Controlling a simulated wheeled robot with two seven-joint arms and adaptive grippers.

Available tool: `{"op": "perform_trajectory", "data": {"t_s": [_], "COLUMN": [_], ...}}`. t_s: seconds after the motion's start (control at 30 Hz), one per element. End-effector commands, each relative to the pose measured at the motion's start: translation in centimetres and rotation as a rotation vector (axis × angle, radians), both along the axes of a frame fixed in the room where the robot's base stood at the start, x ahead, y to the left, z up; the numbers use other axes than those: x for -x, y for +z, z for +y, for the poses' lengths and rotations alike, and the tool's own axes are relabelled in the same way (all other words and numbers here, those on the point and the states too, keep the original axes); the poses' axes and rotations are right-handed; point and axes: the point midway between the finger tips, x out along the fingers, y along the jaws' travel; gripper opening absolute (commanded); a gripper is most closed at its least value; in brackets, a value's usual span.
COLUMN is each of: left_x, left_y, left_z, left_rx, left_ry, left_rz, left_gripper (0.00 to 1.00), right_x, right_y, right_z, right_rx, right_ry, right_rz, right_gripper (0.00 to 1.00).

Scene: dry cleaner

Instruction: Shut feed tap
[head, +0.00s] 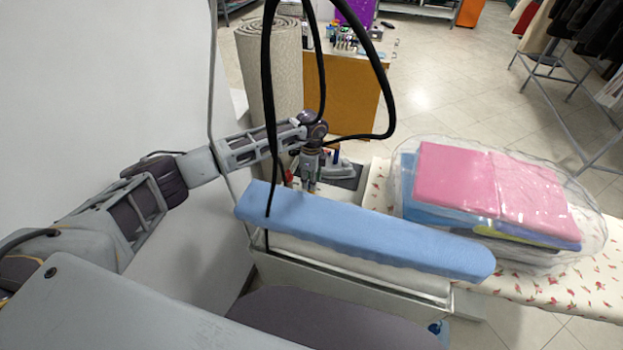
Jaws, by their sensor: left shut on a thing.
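My left arm reaches in from the left, and its gripper (311,184) points down just behind the blue padded board. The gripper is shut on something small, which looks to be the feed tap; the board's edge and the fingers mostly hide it. A small red part (289,177) shows just left of the fingers, and I cannot tell if it belongs to the tap. My right gripper is not in view.
The long blue padded board (370,232) lies in front of the gripper. A grey iron (338,169) stands close behind it. Black hoses (268,110) hang around the arm. A clear bag of folded pink laundry (490,185) lies on the flowered ironing board (590,265). A white wall (110,80) is at left.

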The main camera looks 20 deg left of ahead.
Motion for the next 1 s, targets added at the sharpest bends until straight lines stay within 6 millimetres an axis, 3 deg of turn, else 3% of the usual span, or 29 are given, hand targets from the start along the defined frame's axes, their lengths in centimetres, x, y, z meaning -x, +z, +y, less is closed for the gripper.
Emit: {"op": "perform_trajectory", "data": {"t_s": [0.1, 0.13, 0.3, 0.73, 1.0], "left_x": [-0.2, -0.2, -0.1, -0.1, -0.1], "left_y": [0.2, 0.2, 0.1, 0.4, 2.7], "left_z": [0.0, 0.0, 0.0, 0.0, 0.1], "left_rx": [0.001, 0.001, 0.001, 0.001, 0.0], "left_ry": [0.002, 0.002, 0.001, 0.0, 0.0], "left_rz": [-0.004, -0.004, -0.003, -0.002, -0.004], "left_gripper": [0.11, 0.37, 0.56, 0.56, 0.56], "right_x": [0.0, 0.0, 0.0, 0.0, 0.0], "right_y": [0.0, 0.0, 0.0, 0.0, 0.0], "right_z": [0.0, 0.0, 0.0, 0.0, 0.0], "right_rx": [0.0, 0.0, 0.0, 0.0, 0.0], "right_ry": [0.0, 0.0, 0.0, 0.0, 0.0], "right_rz": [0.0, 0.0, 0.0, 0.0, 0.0], "right_gripper": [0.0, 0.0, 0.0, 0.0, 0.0]}}
